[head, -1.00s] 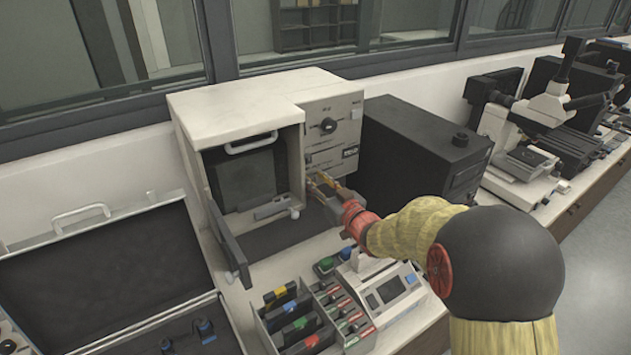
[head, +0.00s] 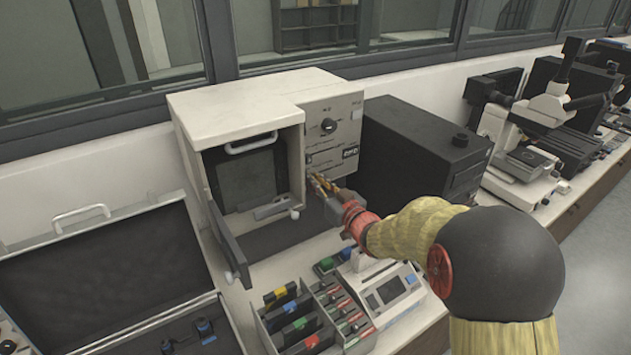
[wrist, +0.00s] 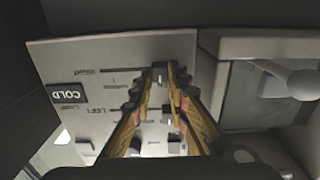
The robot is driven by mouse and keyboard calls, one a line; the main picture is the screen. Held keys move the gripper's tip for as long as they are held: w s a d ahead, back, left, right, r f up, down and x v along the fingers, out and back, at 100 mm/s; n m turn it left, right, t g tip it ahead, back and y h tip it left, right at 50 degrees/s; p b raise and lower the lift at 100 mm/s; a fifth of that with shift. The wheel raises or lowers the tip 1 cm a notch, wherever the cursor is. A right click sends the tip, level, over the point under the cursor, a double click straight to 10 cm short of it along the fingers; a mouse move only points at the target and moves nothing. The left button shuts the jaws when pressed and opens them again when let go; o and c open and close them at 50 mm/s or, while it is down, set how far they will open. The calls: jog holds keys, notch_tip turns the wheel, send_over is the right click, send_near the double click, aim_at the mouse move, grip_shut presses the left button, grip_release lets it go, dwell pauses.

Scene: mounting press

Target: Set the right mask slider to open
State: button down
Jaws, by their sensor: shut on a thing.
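The right mask slider shows in the wrist view as a small knob (wrist: 160,73) in the row marked RIGHT on the pale control panel. My gripper (wrist: 165,70) has its yellow-and-black fingers shut on this knob, one on each side. The left slider's knob (wrist: 168,116) sits in the row marked LEFT, seen between the fingers. In the head view my gripper (head: 316,182) is at the lower part of the machine's front panel (head: 318,110). The fingers and arm hide the sliders there. The wrist picture is upside down, and the markings at the slider's ends are too small to read.
A COLD label (wrist: 67,95) is on the panel. The open chamber door (head: 228,240) stands left of my gripper. A black box (head: 415,150) stands close on the right. Card racks (head: 290,320) and a small device with a screen (head: 390,290) stand in front.

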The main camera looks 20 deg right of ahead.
jog(key=shift+s+a+f+b, duration=0.1)
jog(key=shift+a+b, duration=0.1)
jog(key=shift+a, duration=0.15)
jog(key=shift+s+a+b, duration=0.1)
jog(key=shift+a+b, duration=0.05)
jog(key=shift+a, duration=0.2)
jog(key=c, duration=1.7)
grip_release()
jog(key=shift+d, duration=0.1)
